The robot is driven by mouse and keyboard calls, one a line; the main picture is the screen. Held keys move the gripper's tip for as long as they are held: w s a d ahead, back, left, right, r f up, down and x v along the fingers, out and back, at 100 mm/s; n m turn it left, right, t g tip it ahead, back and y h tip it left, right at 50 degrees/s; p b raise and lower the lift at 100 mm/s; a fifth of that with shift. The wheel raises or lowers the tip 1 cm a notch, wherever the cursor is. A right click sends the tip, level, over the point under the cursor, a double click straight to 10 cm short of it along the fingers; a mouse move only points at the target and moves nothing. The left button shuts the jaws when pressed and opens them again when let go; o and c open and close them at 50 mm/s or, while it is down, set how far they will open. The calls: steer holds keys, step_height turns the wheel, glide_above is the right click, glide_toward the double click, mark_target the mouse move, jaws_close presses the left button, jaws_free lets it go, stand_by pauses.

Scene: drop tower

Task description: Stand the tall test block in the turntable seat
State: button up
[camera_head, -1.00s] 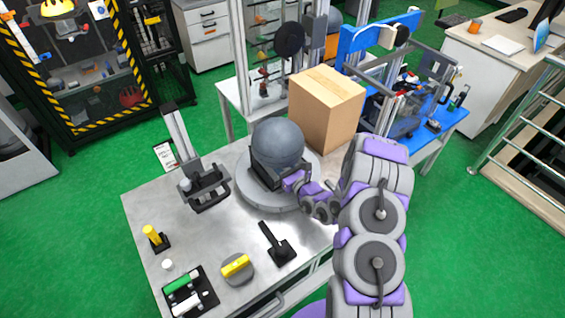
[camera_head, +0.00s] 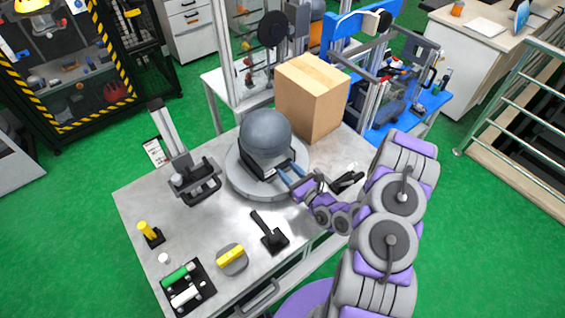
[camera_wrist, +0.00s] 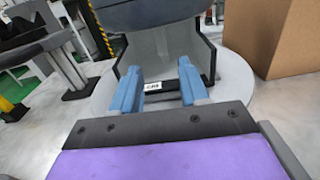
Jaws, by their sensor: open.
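The turntable (camera_head: 240,183) is a round grey disc on the metal table. Its black seat (camera_head: 250,163) holds a large grey ball (camera_head: 266,133). A tall brown box (camera_head: 312,98), the only tall block I can make out, stands upright behind the turntable, apart from the seat. It also shows at the right of the wrist view (camera_wrist: 268,38). My gripper (camera_head: 284,173) is open at the near side of the seat, below the ball. In the wrist view its blue fingers (camera_wrist: 158,86) are spread, with a small white label on the seat between them. Contact cannot be told.
A grey stand with a black handle (camera_head: 195,180) is left of the turntable. A black paddle-shaped tool (camera_head: 270,236), a yellow-topped knob (camera_head: 231,257), a yellow peg (camera_head: 146,230) and a black tray (camera_head: 186,300) lie nearer. A black item (camera_head: 347,179) lies right of my gripper.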

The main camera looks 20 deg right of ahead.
steer(key=shift+s+d, duration=0.3)
steer(key=shift+s, duration=0.25)
steer(key=s+a+r+n+g+y, duration=0.4)
steer(key=a+r+n+g+y, duration=0.2)
steer(key=a+r+n+y, duration=0.65)
steer(key=s+a+r+n+g+h, duration=0.2)
steer(key=s+a+r+n+g, duration=0.65)
steer(key=s+r+g, duration=0.45)
steer(key=s+d+f+n+g+h, duration=0.15)
steer(key=s+n+h, duration=0.25)
steer(key=s, duration=0.4)
steer(key=s+d+n+g+h, duration=0.25)
steer(key=s+h, duration=0.25)
steer(key=s, duration=0.3)
steer(key=s+d+r+n+t+h, duration=0.2)
steer(key=d+h, duration=0.6)
steer(key=d, duration=0.4)
steer(key=s+n+t, duration=0.1)
steer(key=n+t, duration=0.1)
steer(key=shift+d+t, duration=0.15)
steer(key=shift+t, duration=0.15)
